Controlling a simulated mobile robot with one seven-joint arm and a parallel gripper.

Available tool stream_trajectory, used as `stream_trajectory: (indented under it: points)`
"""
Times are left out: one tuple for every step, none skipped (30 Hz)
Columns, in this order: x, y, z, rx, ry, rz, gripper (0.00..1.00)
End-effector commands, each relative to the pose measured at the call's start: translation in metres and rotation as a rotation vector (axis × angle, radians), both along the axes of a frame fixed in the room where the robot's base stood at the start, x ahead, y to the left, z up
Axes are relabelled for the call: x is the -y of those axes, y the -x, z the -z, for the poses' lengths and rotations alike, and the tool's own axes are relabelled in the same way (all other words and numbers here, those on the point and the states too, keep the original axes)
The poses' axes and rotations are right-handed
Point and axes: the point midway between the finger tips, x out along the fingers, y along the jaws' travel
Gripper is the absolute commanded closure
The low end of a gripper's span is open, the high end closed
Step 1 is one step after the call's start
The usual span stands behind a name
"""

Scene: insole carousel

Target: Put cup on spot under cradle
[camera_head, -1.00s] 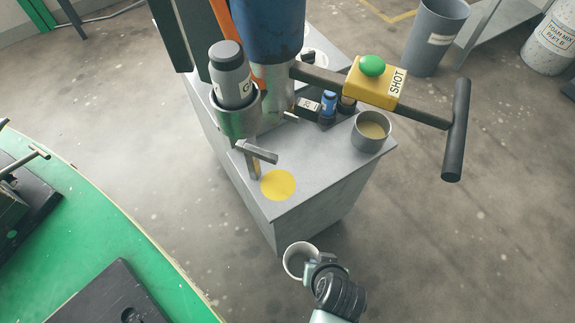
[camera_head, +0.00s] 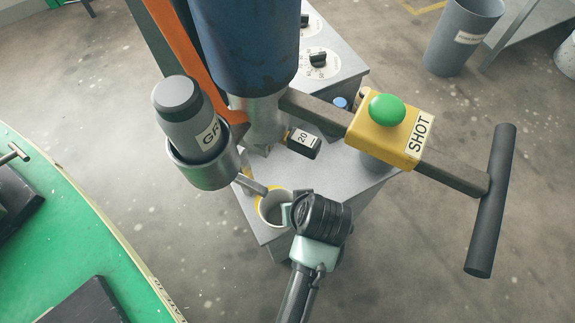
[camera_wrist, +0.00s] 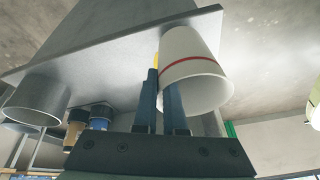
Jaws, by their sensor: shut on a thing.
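The cup (camera_head: 270,212) is white with a red band, and the band shows in the wrist view (camera_wrist: 192,62). In the head view it is upright or nearly so, over the yellow spot (camera_head: 261,196). The cup covers most of the spot, and only a thin yellow edge shows. I cannot tell whether its base touches the bench. My gripper (camera_head: 287,213) is shut on the cup's right side; its blue fingers (camera_wrist: 163,95) show in the wrist view. The grey cradle (camera_head: 205,172) holds a grey bottle (camera_head: 187,115), up and left of the cup.
The grey bench top (camera_head: 340,170) runs right of the cup. A yellow block with a green button (camera_head: 387,109) and a T-handle bar (camera_head: 491,200) overhang it. A blue cylinder (camera_head: 248,45) stands behind. A green table (camera_head: 90,240) lies left.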

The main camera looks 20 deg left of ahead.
Motion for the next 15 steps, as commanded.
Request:
stream_trajectory:
  points:
    - [-0.004, -0.004, 0.000, 0.001, 0.001, -0.002, 1.00]
    - [-0.005, -0.005, 0.000, 0.000, 0.000, -0.001, 1.00]
    - [-0.006, -0.007, 0.000, 0.001, 0.001, -0.001, 1.00]
    - [-0.008, -0.008, 0.000, 0.001, 0.001, -0.001, 1.00]
    - [-0.010, -0.010, 0.000, 0.001, 0.001, -0.001, 1.00]
    - [-0.015, -0.015, -0.001, 0.003, 0.000, -0.001, 1.00]
    - [-0.018, -0.019, -0.001, 0.002, 0.000, -0.003, 1.00]
    - [-0.023, -0.023, 0.000, 0.002, 0.000, -0.003, 1.00]
    - [-0.028, -0.028, -0.001, 0.003, -0.001, -0.002, 1.00]
    - [-0.032, -0.032, -0.001, 0.002, 0.000, -0.003, 1.00]
    - [-0.035, -0.035, -0.001, 0.003, 0.001, -0.002, 1.00]
    - [-0.036, -0.035, 0.005, -0.003, 0.002, 0.000, 1.00]
    - [-0.035, -0.034, 0.009, -0.004, 0.002, 0.001, 1.00]
    - [-0.034, -0.033, 0.012, -0.002, 0.002, 0.001, 1.00]
    - [-0.034, -0.033, 0.015, -0.003, 0.001, 0.001, 1.00]
